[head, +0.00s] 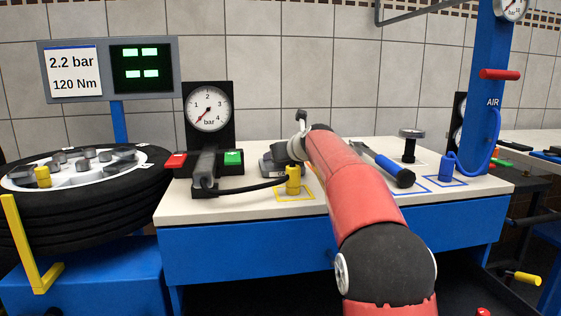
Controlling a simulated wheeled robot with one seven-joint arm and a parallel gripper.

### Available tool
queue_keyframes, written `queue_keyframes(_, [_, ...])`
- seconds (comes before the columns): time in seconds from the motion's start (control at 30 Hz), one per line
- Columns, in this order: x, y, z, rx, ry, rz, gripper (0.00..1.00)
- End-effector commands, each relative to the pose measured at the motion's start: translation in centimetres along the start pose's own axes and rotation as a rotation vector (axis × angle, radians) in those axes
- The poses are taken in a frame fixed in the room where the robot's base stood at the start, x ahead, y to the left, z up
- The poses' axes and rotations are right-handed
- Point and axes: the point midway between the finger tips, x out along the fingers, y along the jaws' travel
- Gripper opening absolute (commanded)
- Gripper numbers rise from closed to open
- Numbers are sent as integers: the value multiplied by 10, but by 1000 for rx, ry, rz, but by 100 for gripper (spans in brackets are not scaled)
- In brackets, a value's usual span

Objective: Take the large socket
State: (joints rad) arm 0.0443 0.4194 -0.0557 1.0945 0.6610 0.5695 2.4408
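Two socket-like cylinders stand upright on the white bench top (240,209). A yellow cylinder (293,181) stands inside a yellow outlined square, and a blue cylinder (445,168) stands inside a blue outlined square at the right. I cannot tell for certain which is the large socket. My red arm reaches over the bench from the front. My gripper (299,138) is at its far end, above and behind the yellow cylinder and well left of the blue one. Its fingers are small and partly hidden by my arm, so their opening does not show.
A blue-and-black tool (385,167) lies between my arm and the blue cylinder. A blue hose (492,140) hangs from the blue column (487,75). A gauge (208,107) and a wheel (85,205) are at the left.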

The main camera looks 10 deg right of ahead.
Motion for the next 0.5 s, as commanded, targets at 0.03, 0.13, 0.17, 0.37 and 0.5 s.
queue_keyframes(0.03, [5,0,1,0,0,0,64])
queue_keyframes(0.13, [9,0,1,0,-1,-1,64])
queue_keyframes(0.17, [9,0,1,0,-1,-1,64])
queue_keyframes(0.37, [9,0,0,0,-1,0,59])
queue_keyframes(0.5, [9,0,0,0,-1,0,40])
